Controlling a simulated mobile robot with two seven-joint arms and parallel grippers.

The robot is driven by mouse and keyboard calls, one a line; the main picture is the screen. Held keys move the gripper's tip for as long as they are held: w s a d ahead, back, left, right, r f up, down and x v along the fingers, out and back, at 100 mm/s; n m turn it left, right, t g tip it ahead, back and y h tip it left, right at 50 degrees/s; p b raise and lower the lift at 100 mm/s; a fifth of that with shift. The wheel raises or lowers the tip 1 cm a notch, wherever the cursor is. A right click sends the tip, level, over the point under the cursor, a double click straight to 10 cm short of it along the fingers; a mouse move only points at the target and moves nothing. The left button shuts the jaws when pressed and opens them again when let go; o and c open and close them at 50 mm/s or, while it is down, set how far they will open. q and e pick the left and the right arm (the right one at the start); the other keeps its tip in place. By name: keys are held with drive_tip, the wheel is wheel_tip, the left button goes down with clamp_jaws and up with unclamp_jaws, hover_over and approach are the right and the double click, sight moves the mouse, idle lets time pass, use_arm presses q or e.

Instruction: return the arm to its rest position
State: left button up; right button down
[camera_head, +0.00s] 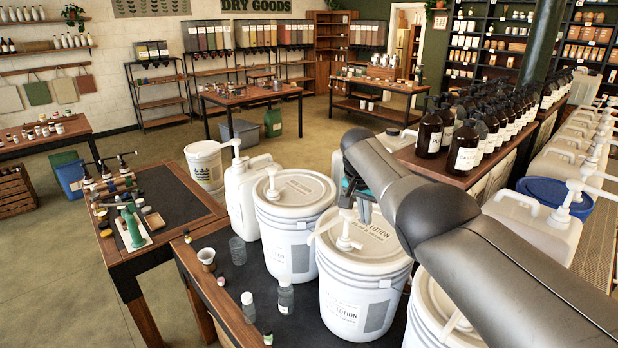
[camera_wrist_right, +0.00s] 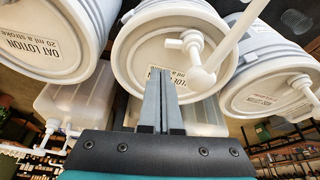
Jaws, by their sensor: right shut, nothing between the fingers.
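My right arm (camera_head: 520,268) comes in from the lower right and reaches over the white pump buckets. My right gripper (camera_head: 347,198) shows partly behind the arm's dark wrist, above the lid of the middle bucket (camera_head: 345,305). In the right wrist view the two grey fingers (camera_wrist_right: 162,90) are together with nothing between them. They point toward a white bucket (camera_wrist_right: 135,45) with a pump (camera_wrist_right: 194,60). Whether the fingertips touch anything I cannot tell. My left gripper is not in view.
A second bucket (camera_head: 290,250) stands behind it, and a third (camera_head: 432,315) sits under my arm. A white jug (camera_head: 240,195) stands at the back. Small bottles (camera_head: 286,295) stand on the dark mat. Brown pump bottles (camera_head: 428,135) fill the table beyond the arm. Open floor lies left.

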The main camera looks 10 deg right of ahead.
drive_tip(key=s+a+f+n+y, duration=0.1)
drive_tip(key=s+a+f+n, duration=0.35)
drive_tip(key=s+f, duration=0.35)
drive_tip(key=s+a+f+n+y, duration=0.1)
drive_tip(key=s+a+f+n, duration=0.2)
drive_tip(key=s+a+f, duration=0.5)
drive_tip(key=s+r+n+t+y, duration=0.1)
drive_tip(key=s+n, duration=0.1)
drive_tip(key=s, duration=1.1)
drive_tip(key=s+r+n, duration=0.2)
drive_tip(key=s+n, duration=0.1)
drive_tip(key=s, duration=0.9)
wheel_tip(320, 180, down, 34)
drive_tip(key=s+g+b, duration=0.1)
drive_tip(key=s+b, duration=0.1)
drive_tip(key=b, duration=1)
drive_tip(key=s+f+b, duration=0.4)
drive_tip(key=s+f, duration=0.1)
drive_tip(key=f, duration=0.3)
drive_tip(key=s+d+f+g+b, duration=0.1)
drive_tip(key=s+f+b, duration=0.3)
drive_tip(key=f, duration=0.5)
drive_tip(key=s+d+f+b, duration=0.1)
drive_tip(key=s+f+b, duration=0.3)
drive_tip(key=f, duration=0.5)
drive_tip(key=s, duration=0.2)
drive_tip(key=shift+s+d, duration=0.2)
drive_tip(key=shift+s, duration=0.1)
